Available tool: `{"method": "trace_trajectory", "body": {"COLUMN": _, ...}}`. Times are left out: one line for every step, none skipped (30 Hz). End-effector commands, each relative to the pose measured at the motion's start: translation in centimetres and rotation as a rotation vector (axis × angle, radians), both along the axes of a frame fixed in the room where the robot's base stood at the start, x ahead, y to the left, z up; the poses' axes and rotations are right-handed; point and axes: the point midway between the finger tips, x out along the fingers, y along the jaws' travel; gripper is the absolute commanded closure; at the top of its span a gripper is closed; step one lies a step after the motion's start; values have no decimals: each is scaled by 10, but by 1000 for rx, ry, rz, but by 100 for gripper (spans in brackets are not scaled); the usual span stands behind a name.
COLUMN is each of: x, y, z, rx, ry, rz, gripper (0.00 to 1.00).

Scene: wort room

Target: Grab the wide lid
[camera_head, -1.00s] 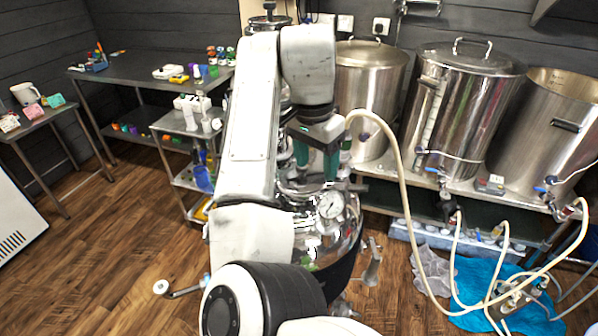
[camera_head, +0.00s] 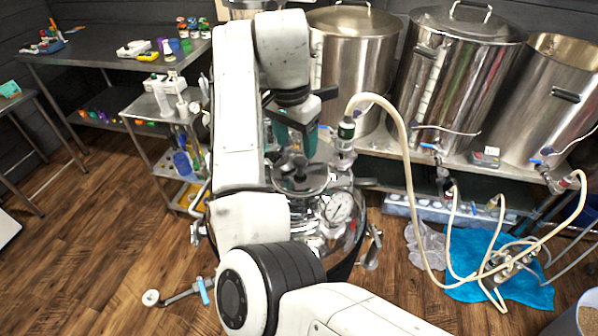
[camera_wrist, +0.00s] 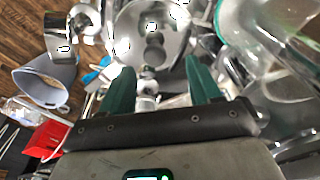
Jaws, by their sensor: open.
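Several lids are in view, and I cannot tell for sure which is the wide lid. A shiny round metal lid (camera_head: 303,183) sits on top of the steel vessel with a gauge (camera_head: 338,208), just below my gripper. My gripper (camera_head: 292,150) has green fingers pointing down over it, apart and with nothing visible between them. In the wrist view a round metal surface (camera_wrist: 150,38) lies beyond the fingertips of my gripper (camera_wrist: 160,75). The two large pots at the back also carry flat lids with handles, the middle pot's lid (camera_head: 465,27) and the left pot's lid (camera_head: 350,20).
A hose (camera_head: 408,165) curves beside the vessel on the right. A rightmost pot (camera_head: 545,100) stands open. A small shelf trolley (camera_head: 150,150) and a bench (camera_head: 100,60) stand left.

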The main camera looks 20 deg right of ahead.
Motion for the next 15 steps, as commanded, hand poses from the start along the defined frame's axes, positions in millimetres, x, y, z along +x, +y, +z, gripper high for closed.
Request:
{"method": "trace_trajectory", "body": {"x": 0, "y": -1, "z": -5, "rx": -2, "ry": 0, "rz": 0, "gripper": 38}}
{"method": "trace_trajectory", "body": {"x": 0, "y": -1, "z": -6, "rx": -2, "ry": 0, "rz": 0, "gripper": 38}}
{"method": "trace_trajectory", "body": {"x": 0, "y": -1, "z": -8, "rx": -1, "ry": -1, "rz": 0, "gripper": 38}}
{"method": "trace_trajectory", "body": {"x": 0, "y": -1, "z": -9, "rx": -1, "ry": 0, "rz": 1, "gripper": 38}}
{"method": "trace_trajectory", "body": {"x": 0, "y": -1, "z": -10, "rx": 0, "ry": 0, "rz": 1, "gripper": 38}}
{"method": "trace_trajectory", "body": {"x": 0, "y": -2, "z": -13, "rx": 0, "ry": 0, "rz": 1, "gripper": 38}}
{"method": "trace_trajectory", "body": {"x": 0, "y": -2, "z": -15, "rx": 0, "ry": 0, "rz": 1, "gripper": 38}}
{"method": "trace_trajectory", "body": {"x": -1, "y": -3, "z": -19, "rx": 0, "ry": 1, "rz": 1, "gripper": 38}}
{"method": "trace_trajectory", "body": {"x": -2, "y": -4, "z": -25, "rx": 0, "ry": 2, "rz": 1, "gripper": 38}}
{"method": "trace_trajectory", "body": {"x": -2, "y": -5, "z": -29, "rx": 0, "ry": 2, "rz": 2, "gripper": 38}}
{"method": "trace_trajectory", "body": {"x": -3, "y": -6, "z": -33, "rx": 0, "ry": 2, "rz": 2, "gripper": 38}}
{"method": "trace_trajectory", "body": {"x": -3, "y": -8, "z": -39, "rx": 0, "ry": 2, "rz": 1, "gripper": 38}}
{"method": "trace_trajectory", "body": {"x": -3, "y": -8, "z": -44, "rx": 0, "ry": 2, "rz": 1, "gripper": 38}}
{"method": "trace_trajectory", "body": {"x": -2, "y": -8, "z": -48, "rx": -1, "ry": 2, "rz": 1, "gripper": 38}}
{"method": "trace_trajectory", "body": {"x": -2, "y": -9, "z": -52, "rx": -1, "ry": 1, "rz": 1, "gripper": 38}}
